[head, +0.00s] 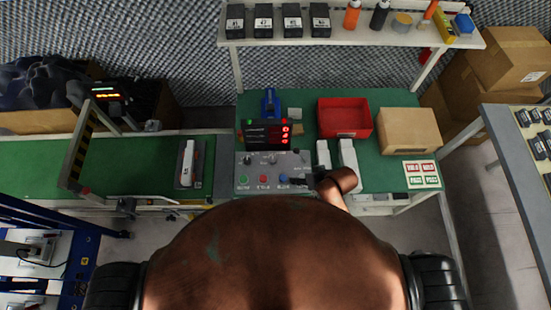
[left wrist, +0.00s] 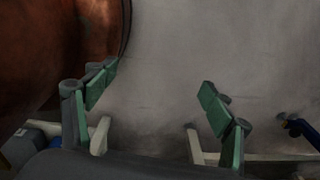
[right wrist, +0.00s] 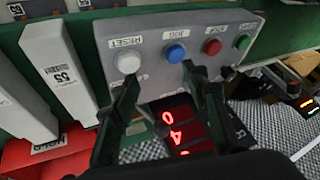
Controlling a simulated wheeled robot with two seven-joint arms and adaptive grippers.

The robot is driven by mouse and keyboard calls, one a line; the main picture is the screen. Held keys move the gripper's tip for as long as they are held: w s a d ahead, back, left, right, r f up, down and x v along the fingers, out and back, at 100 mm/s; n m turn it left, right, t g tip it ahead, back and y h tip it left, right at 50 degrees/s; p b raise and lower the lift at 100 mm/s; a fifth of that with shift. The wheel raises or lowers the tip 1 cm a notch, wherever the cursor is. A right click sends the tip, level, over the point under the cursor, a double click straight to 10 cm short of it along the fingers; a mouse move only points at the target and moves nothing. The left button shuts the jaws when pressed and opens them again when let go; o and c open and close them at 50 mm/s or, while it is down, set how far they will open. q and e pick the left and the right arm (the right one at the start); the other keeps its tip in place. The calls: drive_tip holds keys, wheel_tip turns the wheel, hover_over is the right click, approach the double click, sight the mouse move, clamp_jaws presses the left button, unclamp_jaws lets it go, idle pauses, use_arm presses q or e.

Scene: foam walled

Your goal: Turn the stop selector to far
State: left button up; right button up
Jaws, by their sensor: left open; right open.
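The grey control box (head: 242,170) sits on the green bench, with small knobs (head: 273,159) on its upper part and a row of coloured buttons below. I cannot read which knob is the stop selector or where it points. My right gripper (right wrist: 160,78) is open and empty over the box's right end. My left gripper (left wrist: 158,82) is open and empty above bare floor, away from the box.
A display with red digits (head: 267,134) stands behind the box. White upright parts (head: 348,160) stand close on its right. A red bin (head: 345,118) and a cardboard box (head: 408,130) are further back. A white device (head: 189,163) lies left.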

drive_tip(key=w+a+r+n+g, duration=0.1)
drive_tip(key=a+n+g, duration=0.15)
drive_tip(key=a, duration=0.95)
drive_tip(key=a+r+n+g, duration=0.2)
drive_tip(key=a+n, duration=0.1)
drive_tip(key=a, duration=0.8)
drive_tip(key=m+h, duration=0.3)
drive_tip(key=h, duration=0.2)
hover_over(273, 160)
drive_tip(key=shift+a+f+b, duration=0.3)
drive_tip(key=shift+a+f, duration=0.05)
drive_tip(key=shift+f, duration=0.05)
drive_tip(key=shift+d+f, duration=0.2)
use_arm(q)
drive_tip(key=shift+w+f+b, duration=0.3)
drive_tip(key=shift+f+b, duration=0.2)
drive_tip(key=shift+f, duration=0.3)
use_arm(e)
drive_tip(key=shift+w+f, duration=0.1)
drive_tip(key=shift+f, duration=3.5)
drive_tip(key=shift+c, duration=0.4)
clamp_jaws()
